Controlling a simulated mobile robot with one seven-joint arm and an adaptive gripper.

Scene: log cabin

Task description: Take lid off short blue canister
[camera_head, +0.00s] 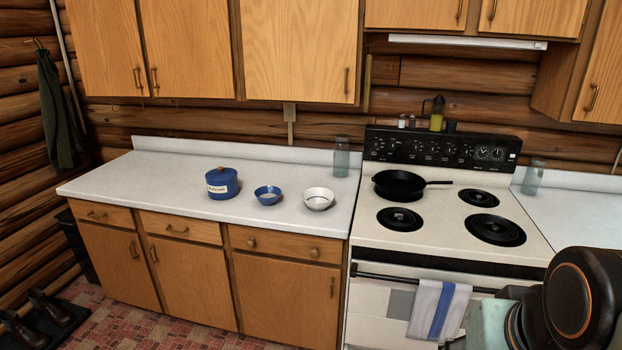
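The short blue canister (221,188) stands upright on the white counter, left of the middle. It has a pale label with dark writing on its front. Its blue lid (222,171) sits on top, with a small brownish knob in the middle. Part of my arm shows at the lower right, well apart from the canister, in front of the stove. My gripper is not in the picture.
A blue bowl (267,195) and a white bowl (318,199) stand right of the canister. A glass jar (341,158) is at the counter's back. A black skillet (398,184) sits on the stove (440,228). The counter (130,180) left of the canister is clear; cabinets (190,45) hang above.

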